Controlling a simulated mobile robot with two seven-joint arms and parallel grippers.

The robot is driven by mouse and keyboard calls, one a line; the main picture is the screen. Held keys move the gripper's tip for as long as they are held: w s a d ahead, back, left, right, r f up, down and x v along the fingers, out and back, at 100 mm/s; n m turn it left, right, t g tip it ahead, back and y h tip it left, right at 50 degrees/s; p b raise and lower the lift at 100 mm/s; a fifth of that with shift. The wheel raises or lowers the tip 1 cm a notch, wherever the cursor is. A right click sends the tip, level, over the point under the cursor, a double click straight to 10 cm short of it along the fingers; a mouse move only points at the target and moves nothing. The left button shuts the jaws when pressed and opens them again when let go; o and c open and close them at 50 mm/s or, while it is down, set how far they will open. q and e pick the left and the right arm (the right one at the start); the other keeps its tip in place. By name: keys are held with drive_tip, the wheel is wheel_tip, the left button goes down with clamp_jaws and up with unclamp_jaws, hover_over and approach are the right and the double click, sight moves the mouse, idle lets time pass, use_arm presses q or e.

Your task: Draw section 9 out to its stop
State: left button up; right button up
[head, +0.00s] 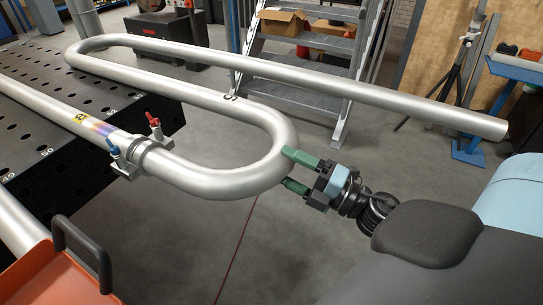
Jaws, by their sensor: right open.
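A bent silver serpentine pipe (200,181) runs off the perforated table and ends in a long straight run at the right. A small dark mark, too small to read surely, sits on its middle run (185,91). A yellow label (80,117) and a heat-tinted band are on the near run. A clamp (142,155) with red and blue levers sits around the near run at the table's edge. My right gripper (289,169) is open, its green fingers at the outer side of the near U-bend; I cannot tell whether they touch. My left gripper is not in view.
The black perforated table (28,139) is at left. An orange tray-like part (45,280) with a dark handle is at lower left. Metal steps (300,82) with a cardboard box (281,22) and a tripod (462,62) stand behind. The floor below the bend is open.

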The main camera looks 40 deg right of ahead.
sight(271, 159)
drive_tip(key=shift+p+x, duration=0.55)
drive_tip(key=shift+x, duration=1.9)
clamp_jaws()
